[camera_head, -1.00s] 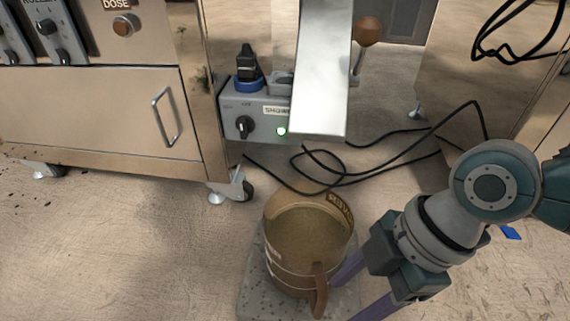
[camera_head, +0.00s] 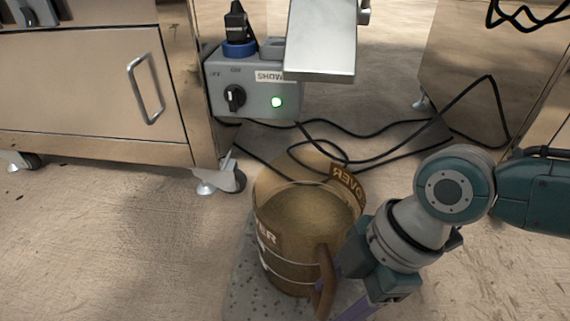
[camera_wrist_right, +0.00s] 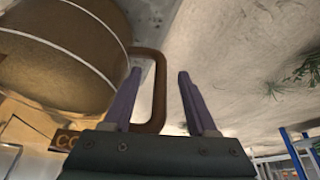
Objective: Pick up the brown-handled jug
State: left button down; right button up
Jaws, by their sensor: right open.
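The jug (camera_head: 285,270) is a translucent amber vessel with a brown handle (camera_head: 325,285), full of brown grainy material. It stands upright on a speckled slab at the bottom middle of the head view. In the right wrist view the jug (camera_wrist_right: 60,45) fills the upper left, and its handle (camera_wrist_right: 159,95) is a brown loop. My right gripper (camera_head: 342,288) comes in from the right at the handle. In the wrist view its purple fingers (camera_wrist_right: 160,75) are apart, with the handle's upright bar between them, nearer the left finger. My left gripper is not in view.
The speckled slab (camera_head: 240,295) lies under the jug. A grey control box (camera_head: 255,90) with a green light and a metal chute (camera_head: 320,40) stand behind it. Black cables (camera_head: 400,135) lie on the floor behind the jug. A steel cabinet (camera_head: 80,90) is at left; floor at lower left is clear.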

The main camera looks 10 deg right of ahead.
jog(key=b+x, duration=0.1)
jog(key=x, duration=0.1)
jog(key=shift+a+f, duration=0.2)
jog(key=shift+f, duration=0.1)
jog(key=shift+r, duration=0.1)
jog(key=shift+c, duration=0.2)
grip_shut()
dwell(0.7)
